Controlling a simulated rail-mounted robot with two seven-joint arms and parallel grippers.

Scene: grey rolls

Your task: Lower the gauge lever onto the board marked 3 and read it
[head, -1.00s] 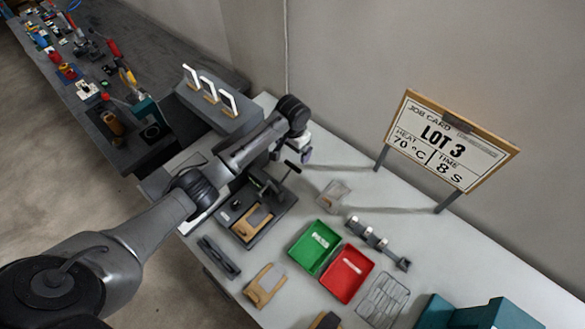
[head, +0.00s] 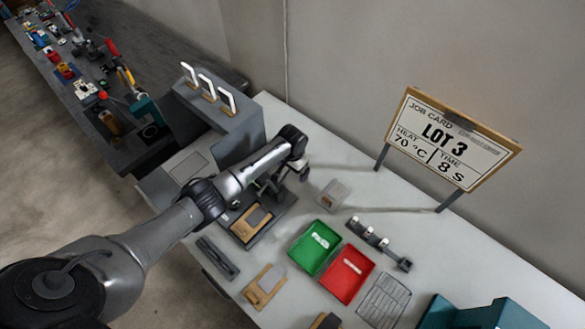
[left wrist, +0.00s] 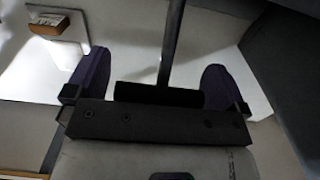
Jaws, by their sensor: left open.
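The gauge (head: 272,216) stands on the bench with a wooden board (head: 241,228) with a grey pad in it. I cannot read a number on the board. My left arm hides much of the lever in the head view. In the left wrist view the lever's dark rod (left wrist: 172,45) runs down to a black crossbar handle (left wrist: 158,95). My left gripper (left wrist: 155,82) is open, with one purple finger on each side of the handle. I cannot tell whether they touch. In the head view my left gripper (head: 303,171) is beside the gauge's back. My right gripper is not in view.
Green (head: 304,262) and red (head: 335,285) trays, a wire rack (head: 384,302) and another board (head: 263,288) lie in front. The job card (head: 450,140) reads LOT 3, 70 °C, 8 s.

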